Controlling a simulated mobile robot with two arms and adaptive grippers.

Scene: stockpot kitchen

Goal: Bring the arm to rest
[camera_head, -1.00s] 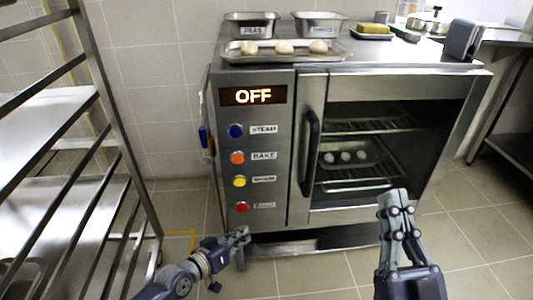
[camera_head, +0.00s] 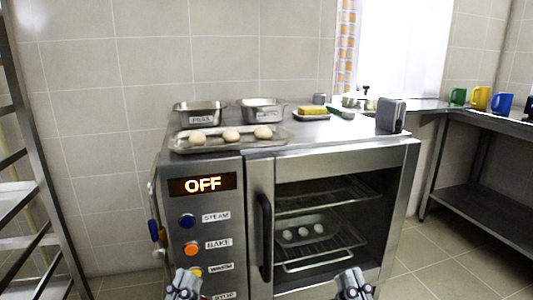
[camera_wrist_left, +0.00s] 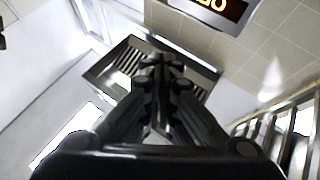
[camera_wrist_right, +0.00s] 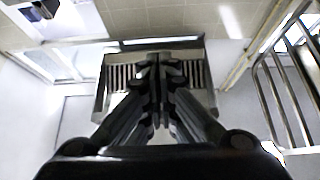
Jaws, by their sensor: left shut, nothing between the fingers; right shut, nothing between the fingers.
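My left gripper (camera_head: 183,285) shows at the bottom of the head view, in front of the oven's button panel. In the left wrist view its fingers (camera_wrist_left: 160,75) are shut with nothing between them. My right gripper (camera_head: 353,285) is at the bottom of the head view, in front of the oven's lower right part. In the right wrist view its fingers (camera_wrist_right: 158,75) are shut and empty. Both grippers point upward, and both wrist views look up at the ceiling and a metal vent. Most of both arms is out of the head view.
The steel oven (camera_head: 258,215) stands ahead, its display (camera_head: 203,185) reading OFF. A tray with three dough balls (camera_head: 231,134) and two labelled pans (camera_head: 200,113) sit on top. A metal rack (camera_head: 30,160) stands left. A counter with coloured mugs (camera_head: 480,98) is at right.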

